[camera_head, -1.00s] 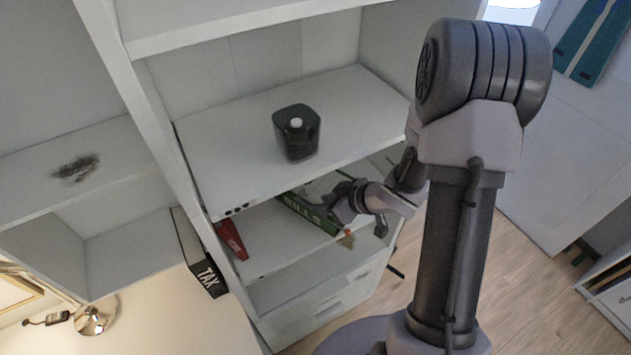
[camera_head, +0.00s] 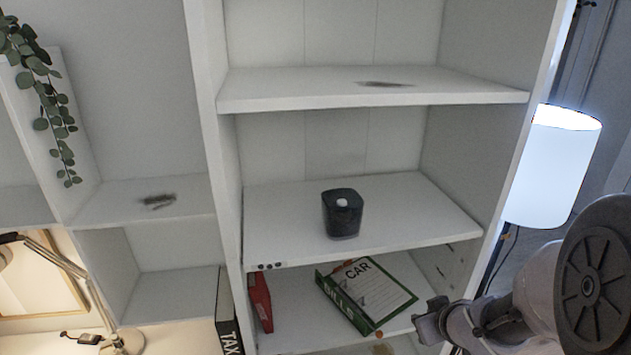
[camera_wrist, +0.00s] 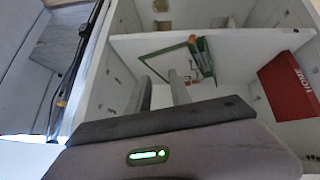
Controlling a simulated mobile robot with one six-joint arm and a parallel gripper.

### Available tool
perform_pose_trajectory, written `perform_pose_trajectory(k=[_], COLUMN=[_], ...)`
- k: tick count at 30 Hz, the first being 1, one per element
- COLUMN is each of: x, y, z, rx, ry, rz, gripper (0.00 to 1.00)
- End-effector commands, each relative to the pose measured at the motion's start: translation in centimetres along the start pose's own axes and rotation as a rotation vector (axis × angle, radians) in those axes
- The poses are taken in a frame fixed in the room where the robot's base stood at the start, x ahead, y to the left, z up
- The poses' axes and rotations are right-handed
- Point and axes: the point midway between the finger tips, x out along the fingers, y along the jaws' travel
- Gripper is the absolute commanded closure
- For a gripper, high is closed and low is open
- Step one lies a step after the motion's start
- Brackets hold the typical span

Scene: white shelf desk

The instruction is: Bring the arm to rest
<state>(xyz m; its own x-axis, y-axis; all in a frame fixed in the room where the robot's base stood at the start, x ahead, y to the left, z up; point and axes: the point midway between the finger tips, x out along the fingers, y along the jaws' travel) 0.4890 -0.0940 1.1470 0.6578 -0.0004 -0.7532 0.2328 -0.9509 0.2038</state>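My gripper (camera_head: 432,320) is in front of the lower shelf of the white desk in the head view, just right of a green-edged binder (camera_head: 408,297) marked CAR. In the wrist view its two fingers (camera_wrist: 160,90) stand apart with nothing seen between them. The binder lies tilted on the shelf, and its green edge (camera_wrist: 203,52) shows beyond the fingers. Whether the gripper touches the binder cannot be told. My arm fills the lower right of the head view.
A dark container (camera_head: 342,220) with a white top spot stands on the middle shelf (camera_head: 400,225). A red binder (camera_head: 261,302) stands at the lower shelf's left; a red HOME binder (camera_wrist: 290,85) is in the wrist view. A lit white lamp (camera_head: 555,170) stands at the right.

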Motion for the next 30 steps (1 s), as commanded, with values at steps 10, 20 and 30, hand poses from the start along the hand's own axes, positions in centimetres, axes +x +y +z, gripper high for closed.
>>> perform_pose_trajectory(k=[10, 20, 30], x=[-8.4, -14.7, -14.7], y=[-5.5, -18.4, -18.4], z=[5.7, 11.8, 11.8], rx=[0.458, 0.745, 0.746], ry=[-0.106, -0.216, -0.217], rz=[0.155, -0.154, -0.155], gripper=[0.75, 0.75, 0.75])
